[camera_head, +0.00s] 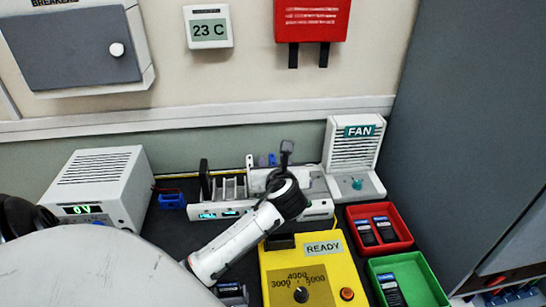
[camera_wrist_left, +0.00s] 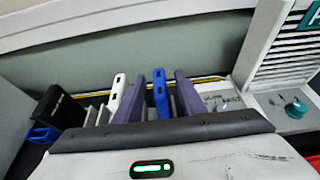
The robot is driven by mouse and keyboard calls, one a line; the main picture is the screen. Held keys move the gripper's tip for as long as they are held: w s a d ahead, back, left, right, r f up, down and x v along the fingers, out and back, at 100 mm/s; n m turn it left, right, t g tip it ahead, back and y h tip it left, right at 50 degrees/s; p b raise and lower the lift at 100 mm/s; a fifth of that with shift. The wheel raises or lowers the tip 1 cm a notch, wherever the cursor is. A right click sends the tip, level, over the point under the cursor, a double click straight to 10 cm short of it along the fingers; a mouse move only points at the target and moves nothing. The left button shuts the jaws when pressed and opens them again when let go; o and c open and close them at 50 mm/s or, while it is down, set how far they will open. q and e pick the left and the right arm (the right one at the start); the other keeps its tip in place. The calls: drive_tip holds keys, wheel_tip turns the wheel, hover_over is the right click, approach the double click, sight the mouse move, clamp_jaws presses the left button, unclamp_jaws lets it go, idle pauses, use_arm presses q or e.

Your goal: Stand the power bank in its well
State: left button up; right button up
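My left gripper (camera_head: 267,161) is over the middle of the white rack (camera_head: 318,209). Its purple-grey fingers also show in the left wrist view (camera_wrist_left: 158,76). They are apart, with a narrow upright blue slab (camera_wrist_left: 159,94) between them. The blue slab has two dark openings and small gaps on both sides. A similar white slab (camera_wrist_left: 118,86) stands just left of the fingers. A black slab (camera_wrist_left: 62,112) stands further left; the head view shows it at the rack's left end (camera_head: 204,180). I cannot tell for sure which slab is the power bank. Lower ends are hidden. My right gripper is out of view.
A white fan unit (camera_head: 354,155) stands right of the rack and a white power supply (camera_head: 104,180) left. A small blue block (camera_head: 172,201) lies between supply and rack. A yellow box (camera_head: 330,268), red tray (camera_head: 405,240) and green tray (camera_head: 432,290) occupy the front right.

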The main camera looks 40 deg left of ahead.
use_arm(q)
drive_tip(key=shift+d, duration=0.15)
drive_tip(key=v, duration=1)
drive_tip(key=shift+s, duration=0.1)
